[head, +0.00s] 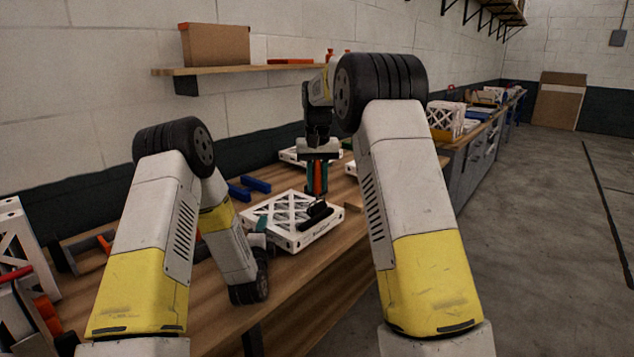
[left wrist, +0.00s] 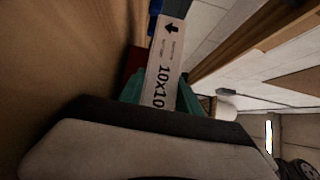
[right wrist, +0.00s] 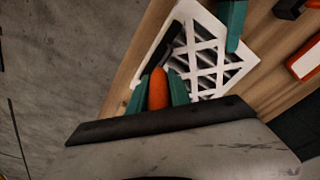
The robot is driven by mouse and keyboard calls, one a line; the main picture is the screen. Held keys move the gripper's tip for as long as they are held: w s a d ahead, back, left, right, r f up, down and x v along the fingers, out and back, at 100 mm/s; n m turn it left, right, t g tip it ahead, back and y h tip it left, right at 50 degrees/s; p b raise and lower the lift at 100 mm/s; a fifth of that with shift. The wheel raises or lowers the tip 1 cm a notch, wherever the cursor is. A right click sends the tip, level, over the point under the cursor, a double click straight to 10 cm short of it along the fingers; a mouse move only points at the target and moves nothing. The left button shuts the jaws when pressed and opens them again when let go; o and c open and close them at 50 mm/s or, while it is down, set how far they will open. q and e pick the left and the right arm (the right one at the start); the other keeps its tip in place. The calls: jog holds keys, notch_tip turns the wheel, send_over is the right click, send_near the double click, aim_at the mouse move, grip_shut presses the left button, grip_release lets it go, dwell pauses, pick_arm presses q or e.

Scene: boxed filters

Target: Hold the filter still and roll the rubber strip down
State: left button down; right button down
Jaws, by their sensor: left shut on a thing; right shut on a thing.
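The white filter (head: 292,221) with its lattice face lies flat on the wooden bench. Its printed edge, marked 10x10, shows in the left wrist view (left wrist: 163,75). My left gripper (head: 258,238) is shut on the filter's near left edge, teal fingers on both sides. My right gripper (head: 318,178) points down above the filter's right part, shut on an orange handle (right wrist: 158,90) of a tool. A black piece (head: 318,212) lies below the handle at the filter's right side; I cannot tell roller from rubber strip there.
Blue blocks (head: 250,186) lie behind the filter on the bench (head: 222,320). More white filters (head: 296,155) lie farther back. A shelf with a cardboard box (head: 215,45) hangs on the wall. A white rack-like frame (head: 22,245) stands at the far left.

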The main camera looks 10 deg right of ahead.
aim_at(317, 162)
jog(key=shift+f, duration=0.7)
dwell(1.1)
jog(key=shift+r, duration=3.6)
jog(key=shift+r, duration=0.1)
